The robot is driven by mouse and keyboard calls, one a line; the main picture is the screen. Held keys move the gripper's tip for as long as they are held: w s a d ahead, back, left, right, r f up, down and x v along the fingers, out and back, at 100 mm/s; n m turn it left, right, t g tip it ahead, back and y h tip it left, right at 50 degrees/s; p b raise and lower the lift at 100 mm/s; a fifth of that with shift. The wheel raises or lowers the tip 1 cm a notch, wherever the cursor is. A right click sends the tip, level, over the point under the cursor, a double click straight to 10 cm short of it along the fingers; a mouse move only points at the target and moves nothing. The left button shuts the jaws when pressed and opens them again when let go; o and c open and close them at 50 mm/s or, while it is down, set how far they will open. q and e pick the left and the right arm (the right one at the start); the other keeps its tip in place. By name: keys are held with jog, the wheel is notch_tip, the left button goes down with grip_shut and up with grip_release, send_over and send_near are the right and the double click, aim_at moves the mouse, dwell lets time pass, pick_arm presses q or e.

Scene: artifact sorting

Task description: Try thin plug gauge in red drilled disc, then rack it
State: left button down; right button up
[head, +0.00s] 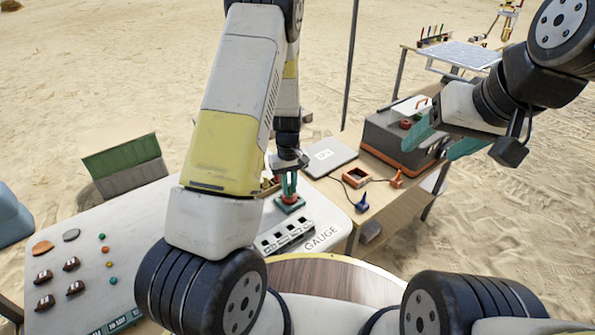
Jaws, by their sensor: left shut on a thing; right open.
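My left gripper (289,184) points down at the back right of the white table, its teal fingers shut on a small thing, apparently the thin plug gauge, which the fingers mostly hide. Right at the fingertips is the red drilled disc (290,199), on a green block (289,207). I cannot tell whether the gauge is inside the hole. The gauge rack (287,236), pale with dark slots and lettered GAUGE, stands just in front of the block. My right gripper (442,143) is open and empty, held up at the right by the grey case.
The white table (130,235) holds several brown pieces and small coloured discs at left. On the wooden side table (375,215) are a laptop (330,156), an orange frame (355,178), a blue item (362,203) and a grey case (388,140). My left arm hides the white table's middle.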

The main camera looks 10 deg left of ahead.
aim_at(289, 185)
pick_arm(q)
jog(key=shift+r, duration=0.15)
jog(key=shift+r, duration=2.35)
